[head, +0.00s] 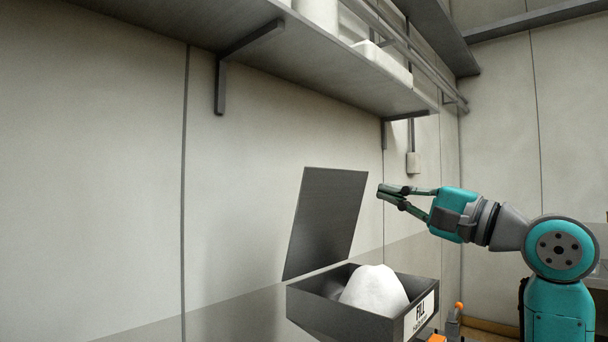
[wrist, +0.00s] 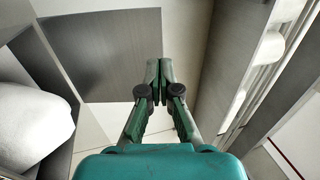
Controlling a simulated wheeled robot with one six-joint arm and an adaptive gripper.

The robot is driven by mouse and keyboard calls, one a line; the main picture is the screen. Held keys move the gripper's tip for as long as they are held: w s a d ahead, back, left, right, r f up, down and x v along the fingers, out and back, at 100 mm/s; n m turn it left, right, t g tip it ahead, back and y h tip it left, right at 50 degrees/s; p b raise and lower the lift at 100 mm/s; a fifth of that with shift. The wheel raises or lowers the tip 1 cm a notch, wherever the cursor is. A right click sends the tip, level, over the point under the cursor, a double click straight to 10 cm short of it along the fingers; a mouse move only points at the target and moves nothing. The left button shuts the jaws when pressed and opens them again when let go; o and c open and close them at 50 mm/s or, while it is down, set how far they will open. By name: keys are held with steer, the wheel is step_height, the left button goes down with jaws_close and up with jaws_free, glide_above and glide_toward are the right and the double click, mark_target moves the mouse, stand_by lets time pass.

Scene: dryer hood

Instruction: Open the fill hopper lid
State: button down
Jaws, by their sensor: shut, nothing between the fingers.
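The fill hopper (head: 340,318) is a dark open box with a white label reading "FILL" on its right face. A white rounded mass (head: 375,290) sits inside it. The hopper lid (head: 327,222) is a flat dark grey panel standing raised, tilted slightly back behind the box. My gripper (head: 379,191) is shut and empty, just right of the lid's upper right edge and above the hopper. In the wrist view the lid (wrist: 105,55) lies beyond and left of the gripper (wrist: 158,65). The white mass (wrist: 35,125) shows at the left. Whether the fingertips touch the lid cannot be told.
A grey wall shelf (head: 270,50) on brackets runs above, holding white items (head: 385,62). A small white box (head: 413,162) hangs on the wall behind my gripper. Orange-tipped parts (head: 458,306) stand right of the hopper. The wall left of the lid is bare.

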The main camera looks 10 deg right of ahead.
mark_target(314, 168)
steer(key=x, duration=1.4)
steer(key=shift+w+a+r, duration=0.15)
steer(key=shift+a+r, duration=0.1)
steer(key=shift+a, duration=0.1)
steer(key=w+a+r+g+h, duration=0.1)
steer(key=w+a+g+h, duration=0.1)
steer(key=w+a, duration=0.4)
steer(key=shift+w+r+g+h, duration=0.4)
steer(key=shift+w+g, duration=0.4)
steer(key=shift+d, duration=0.1)
